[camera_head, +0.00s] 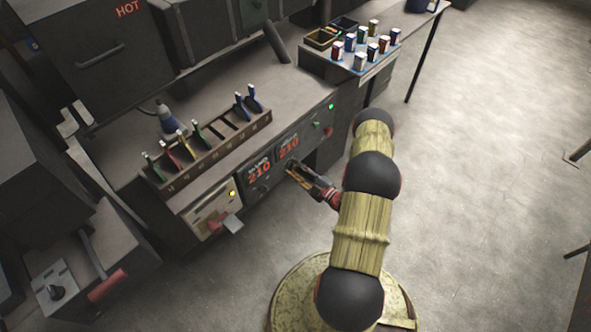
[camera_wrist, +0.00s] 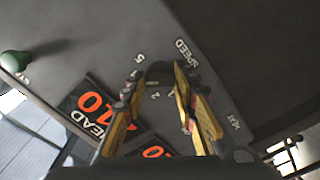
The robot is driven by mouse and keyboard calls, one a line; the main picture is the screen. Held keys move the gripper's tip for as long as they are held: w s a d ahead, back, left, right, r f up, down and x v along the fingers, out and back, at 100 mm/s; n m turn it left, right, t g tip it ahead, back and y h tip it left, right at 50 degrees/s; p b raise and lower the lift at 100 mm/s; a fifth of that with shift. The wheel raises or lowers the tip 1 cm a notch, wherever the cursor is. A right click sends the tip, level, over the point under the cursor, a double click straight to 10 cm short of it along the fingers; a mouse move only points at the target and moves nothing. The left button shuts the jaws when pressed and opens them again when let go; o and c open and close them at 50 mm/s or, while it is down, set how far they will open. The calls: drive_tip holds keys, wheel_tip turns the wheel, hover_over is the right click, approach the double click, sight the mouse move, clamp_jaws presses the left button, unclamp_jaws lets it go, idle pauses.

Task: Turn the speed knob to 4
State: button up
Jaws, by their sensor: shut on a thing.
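The speed knob (camera_wrist: 158,71) is a dark round knob on the dark front panel, beside the printed word SPEED (camera_wrist: 187,54). Printed numbers, including a 5 (camera_wrist: 139,58) and a 2 (camera_wrist: 156,95), stand around it. The knob's pointer is too dark to read, so I cannot tell its setting. My gripper (camera_wrist: 157,80) has its yellow-and-black fingers on either side of the knob, shut on it. In the head view my gripper (camera_head: 296,169) reaches the panel just below the red displays, and its fingers hide the knob there.
A green light (camera_head: 331,106) and a red control (camera_head: 328,131) are to the right. A rack of tools (camera_head: 210,152) stands on the bench above. Open floor (camera_head: 480,190) lies to the right.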

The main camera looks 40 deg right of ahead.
drive_tip(key=shift+m, duration=0.4)
drive_tip(key=o, duration=1)
drive_tip(key=shift+o, duration=0.8)
drive_tip(key=shift+s, duration=0.1)
drive_tip(key=s+d, duration=0.1)
drive_tip(key=s, duration=1)
drive_tip(key=shift+s, duration=0.4)
